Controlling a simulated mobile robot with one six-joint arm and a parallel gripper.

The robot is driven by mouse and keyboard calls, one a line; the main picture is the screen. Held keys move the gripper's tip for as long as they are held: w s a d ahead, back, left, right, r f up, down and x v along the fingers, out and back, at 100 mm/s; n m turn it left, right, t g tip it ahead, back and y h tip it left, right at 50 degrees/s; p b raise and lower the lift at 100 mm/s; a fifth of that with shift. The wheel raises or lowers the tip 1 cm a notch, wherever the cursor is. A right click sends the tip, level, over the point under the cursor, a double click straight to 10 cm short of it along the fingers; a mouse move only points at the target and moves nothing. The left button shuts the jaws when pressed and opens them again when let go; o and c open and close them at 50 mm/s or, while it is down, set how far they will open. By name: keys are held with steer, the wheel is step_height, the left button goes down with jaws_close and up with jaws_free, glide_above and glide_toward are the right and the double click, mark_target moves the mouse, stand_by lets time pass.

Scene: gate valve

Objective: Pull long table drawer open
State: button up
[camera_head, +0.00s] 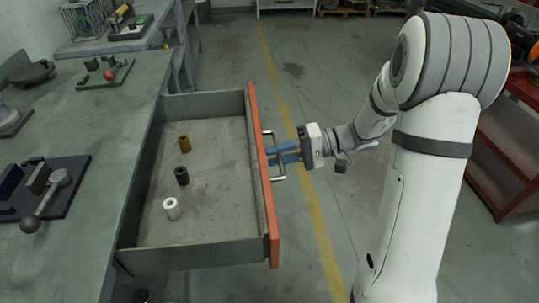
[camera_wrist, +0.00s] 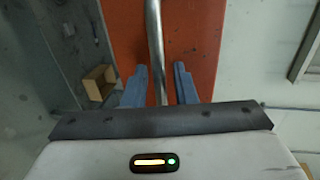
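The long table drawer (camera_head: 200,257) stands pulled well out from the green-grey table (camera_head: 105,140) in the head view. Its orange front (camera_head: 262,170) faces right and carries a metal bar handle (camera_head: 279,176). The orange front (camera_wrist: 195,35) and the handle (camera_wrist: 153,35) also show in the wrist view. My gripper (camera_head: 277,153) is at the handle, with its blue fingers reaching toward the orange front. In the wrist view my gripper (camera_wrist: 160,68) is open. The handle bar runs between the two fingers with a visible gap on each side.
A brown cylinder (camera_head: 184,144), a black one (camera_head: 182,176) and a white one (camera_head: 171,208) are inside the drawer. A lever device (camera_head: 45,190) sits on the table. A red shelf unit (camera_head: 505,165) stands at right.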

steer(key=v, duration=0.7)
steer(key=shift+d+p, duration=0.4)
steer(key=shift+p, duration=0.05)
steer(key=s+a+r+h+p, duration=0.1)
steer(key=s+r+h+p, duration=0.75)
steer(key=s+r, duration=0.2)
steer(key=s+d+r+m+t+h+p, duration=0.1)
steer(key=s+d+r+t+h+p, duration=0.3)
steer(key=r+h+p, duration=0.3)
step_height(320, 180, up, 3)
steer(key=s+d+p, duration=0.1)
steer(key=p, duration=0.1)
steer(key=shift+s+d+t+p, duration=0.3)
steer(key=shift+s+d, duration=0.05)
steer(key=shift+d, duration=0.05)
steer(key=shift+a+f, duration=0.1)
steer(key=shift+f, duration=0.05)
